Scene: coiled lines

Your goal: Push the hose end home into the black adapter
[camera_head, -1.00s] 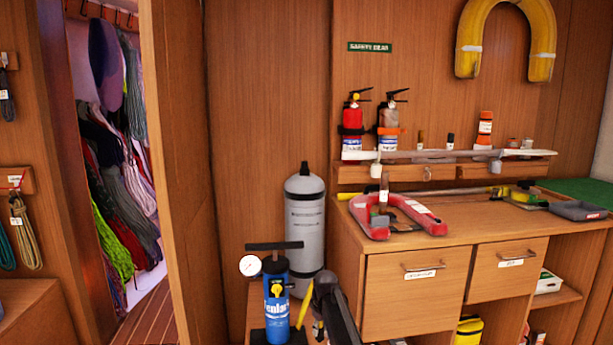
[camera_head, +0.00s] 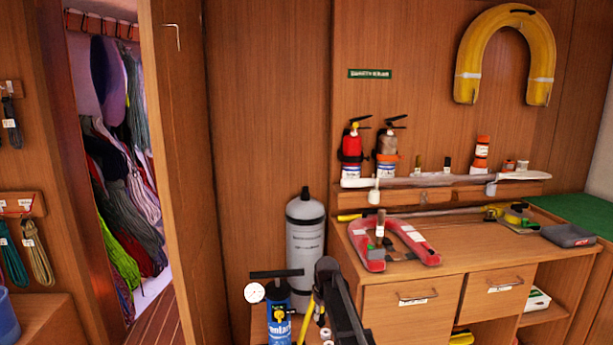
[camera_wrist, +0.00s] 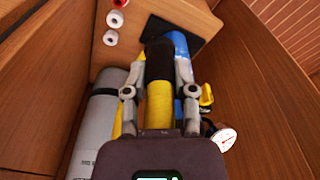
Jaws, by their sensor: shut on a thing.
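In the wrist view my gripper (camera_wrist: 159,66) is shut on the yellow hose (camera_wrist: 158,105), with a finger on each side. A black section (camera_wrist: 158,62) tops the hose between the fingertips; I cannot tell whether it is the hose's own cuff or the black adapter. No separate black adapter shows clearly, and the far end of the black section is hard to make out. In the head view the yellow hose (camera_head: 307,318) runs beside my dark gripper (camera_head: 335,290), whose fingertips are hidden there.
The blue pump (camera_head: 279,326) with its gauge (camera_head: 254,292) stands left of my gripper, close to it. A grey cylinder (camera_head: 304,243) is behind. White rings (camera_wrist: 112,37) and a red ring (camera_wrist: 120,2) lie on wood beyond. A cabinet (camera_head: 400,318) borders the right.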

